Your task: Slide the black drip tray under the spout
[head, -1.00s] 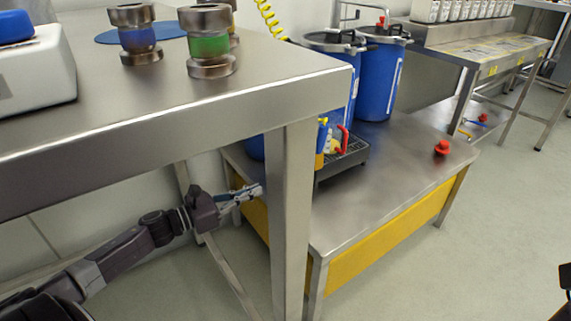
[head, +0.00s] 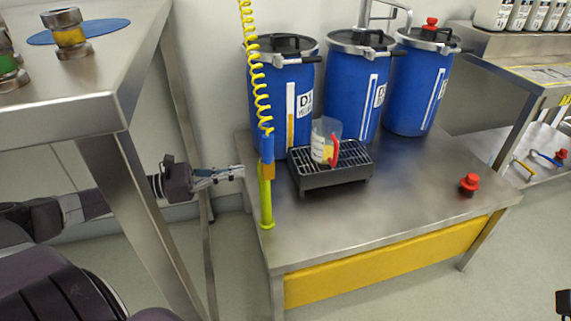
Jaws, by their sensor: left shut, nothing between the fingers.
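The black drip tray (head: 335,179) with a slatted top sits on the low steel bench, in front of the blue drums. A clear jug (head: 321,146) with a red handle and some yellow in it stands on the tray. My left gripper (head: 241,172) is shut and empty at the bench's left edge. It is left of the tray and apart from it, with a yellow-green post between them. I cannot make out a spout on the drums; the tray and jug hide part of their lower fronts.
Three blue drums (head: 283,101) stand along the back of the bench (head: 400,215). The yellow-green post (head: 266,200) with a coiled yellow hose (head: 252,60) stands at its left edge. A red knob (head: 470,183) sits at right. A taller steel table (head: 75,112) overhangs my left arm.

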